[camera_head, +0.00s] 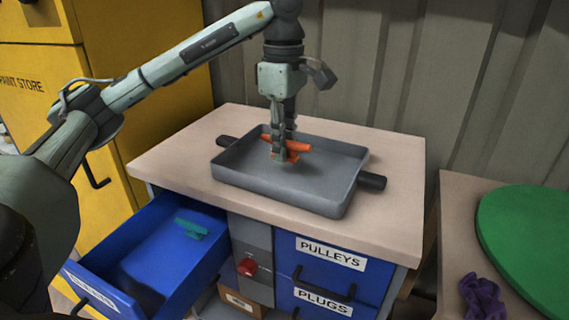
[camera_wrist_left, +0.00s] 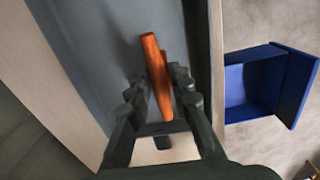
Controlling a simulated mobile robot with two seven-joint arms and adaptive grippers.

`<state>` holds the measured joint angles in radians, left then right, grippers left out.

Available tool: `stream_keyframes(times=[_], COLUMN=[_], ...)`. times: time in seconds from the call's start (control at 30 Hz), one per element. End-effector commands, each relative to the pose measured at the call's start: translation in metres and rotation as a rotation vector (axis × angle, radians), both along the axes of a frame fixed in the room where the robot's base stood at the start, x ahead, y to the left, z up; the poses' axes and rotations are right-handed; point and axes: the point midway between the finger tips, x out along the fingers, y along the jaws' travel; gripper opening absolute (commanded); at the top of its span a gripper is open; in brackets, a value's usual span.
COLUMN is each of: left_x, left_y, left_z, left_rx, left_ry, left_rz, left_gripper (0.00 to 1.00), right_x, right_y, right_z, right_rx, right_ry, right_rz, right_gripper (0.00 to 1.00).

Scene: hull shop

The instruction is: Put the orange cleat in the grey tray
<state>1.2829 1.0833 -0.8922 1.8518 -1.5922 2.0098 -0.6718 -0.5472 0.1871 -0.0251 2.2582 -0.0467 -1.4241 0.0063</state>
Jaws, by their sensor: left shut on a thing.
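The orange cleat (camera_head: 301,147) is between the fingers of my left gripper (camera_head: 284,154), which is shut on it. The gripper points down inside the grey tray (camera_head: 278,194), over its left-middle part. The wrist view also shows the cleat (camera_wrist_left: 153,62), lying across the jaws (camera_wrist_left: 158,95) with its long end sticking out over the tray floor (camera_wrist_left: 101,38). I cannot tell whether the cleat touches the floor. The tray stands on the cabinet top and looks otherwise empty. My right gripper is out of view.
Below the cabinet top (camera_head: 170,150), an open blue drawer (camera_head: 150,262) at the left holds a teal cleat (camera_head: 191,229). Closed drawers marked PULLEYS (camera_head: 331,252) and PLUGS are at the right. A green disc (camera_head: 530,240) and purple cloth (camera_head: 482,298) lie on a right-hand surface.

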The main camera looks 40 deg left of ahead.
Motion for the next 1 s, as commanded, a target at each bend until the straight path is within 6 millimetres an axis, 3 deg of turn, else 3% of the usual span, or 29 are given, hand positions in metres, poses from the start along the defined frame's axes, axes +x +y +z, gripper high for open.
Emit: stream_keyframes(times=[0.33,0.77,0.8,0.97,1.0], left_x=[0.000,0.001,0.001,0.001,0.001], left_y=[0.000,0.000,0.000,0.000,0.000], left_z=[-0.039,-0.044,-0.044,-0.043,-0.043], left_rx=[0.002,0.000,0.000,0.000,0.000], left_ry=[0.001,-0.001,-0.001,-0.001,-0.001], left_rz=[0.002,0.001,0.001,0.001,0.001], left_gripper=[0.00,0.00,0.21,0.41,0.41], right_x=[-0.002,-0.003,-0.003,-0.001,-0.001], right_y=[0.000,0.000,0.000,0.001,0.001], right_z=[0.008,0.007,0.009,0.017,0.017], right_rx=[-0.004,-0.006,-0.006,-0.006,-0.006], right_ry=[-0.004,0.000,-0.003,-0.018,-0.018], right_rz=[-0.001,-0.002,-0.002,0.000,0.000], right_gripper=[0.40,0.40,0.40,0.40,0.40])
